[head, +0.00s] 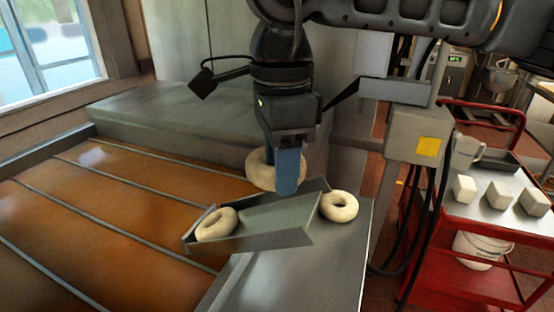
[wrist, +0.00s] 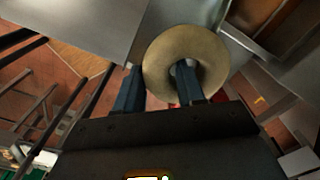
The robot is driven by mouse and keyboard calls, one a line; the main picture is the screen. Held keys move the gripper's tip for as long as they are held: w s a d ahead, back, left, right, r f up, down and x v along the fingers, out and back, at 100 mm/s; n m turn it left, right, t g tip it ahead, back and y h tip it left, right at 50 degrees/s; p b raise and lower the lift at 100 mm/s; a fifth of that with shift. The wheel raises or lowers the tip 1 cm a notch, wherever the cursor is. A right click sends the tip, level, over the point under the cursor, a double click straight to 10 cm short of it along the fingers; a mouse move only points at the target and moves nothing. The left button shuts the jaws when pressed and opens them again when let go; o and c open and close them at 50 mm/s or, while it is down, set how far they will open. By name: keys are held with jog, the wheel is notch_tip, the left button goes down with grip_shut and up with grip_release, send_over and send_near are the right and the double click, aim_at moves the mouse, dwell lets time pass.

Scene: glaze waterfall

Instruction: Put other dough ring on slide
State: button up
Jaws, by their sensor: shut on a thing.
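My gripper (head: 287,180) is shut on a pale dough ring (head: 258,166), which hangs above the upper part of the grey metal slide (head: 265,222). In the wrist view one finger of my gripper (wrist: 158,82) passes into the hole of the held ring (wrist: 208,58) and the other is outside it. A second dough ring (head: 216,224) lies on the slide near its lower left end. A third dough ring (head: 339,206) rests just right of the slide's right end on the metal ledge. My fingers hide part of the held ring in the head view.
A wide amber glaze surface (head: 130,200) with thin metal bars spreads left of the slide. A grey box (head: 180,122) stands behind. A grey control box (head: 416,135) with a yellow label and a red cart (head: 428,232) with white blocks are at the right.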

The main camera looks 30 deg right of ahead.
jog(key=shift+f+b, duration=0.75)
jog(key=shift+f, duration=2.05)
jog(key=o, duration=1.1)
jog(key=shift+w+r+b, duration=0.1)
jog(key=shift+r+b, duration=0.6)
jog(key=shift+r, duration=3.2)
